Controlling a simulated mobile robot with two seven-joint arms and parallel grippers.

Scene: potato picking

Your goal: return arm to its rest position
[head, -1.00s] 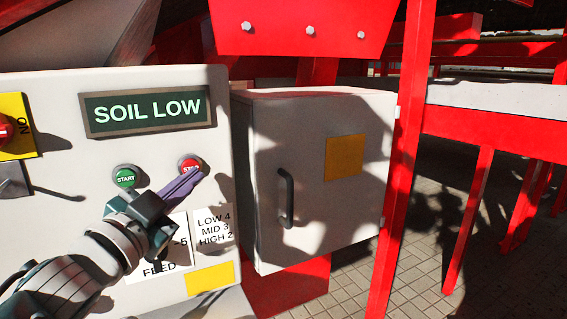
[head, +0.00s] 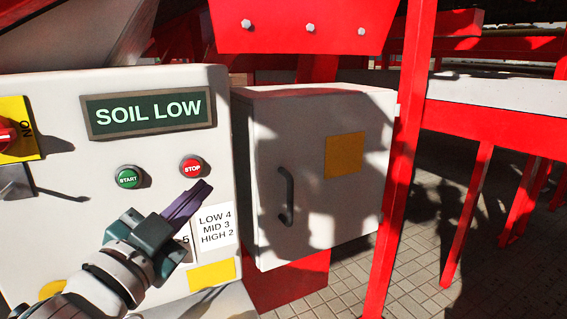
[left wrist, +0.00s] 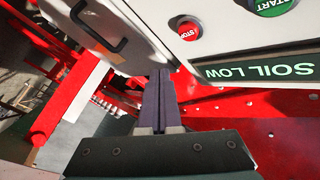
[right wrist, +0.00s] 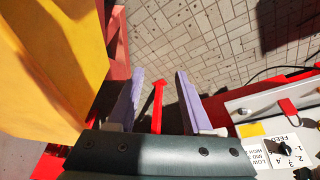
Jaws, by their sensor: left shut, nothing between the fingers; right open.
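My left gripper (head: 194,199) is shut and empty, with its purple fingers together. In the head view it is in front of the control panel (head: 60,240), just below the red STOP button (head: 191,168), and apart from it. The green START button (head: 128,177) is to the left of STOP. In the left wrist view the shut fingers (left wrist: 160,85) point up the picture, and the STOP button (left wrist: 187,28) is at their upper right. My right gripper (right wrist: 160,88) is open and empty in the right wrist view, over the paved floor. It is not in the head view.
A grey cabinet (head: 315,215) with a dark handle stands right of the panel. A red post (head: 400,160) and red frame are further right. In the right wrist view a yellow part (right wrist: 50,60) is on the left, and a panel with a knob (right wrist: 285,157) is at lower right.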

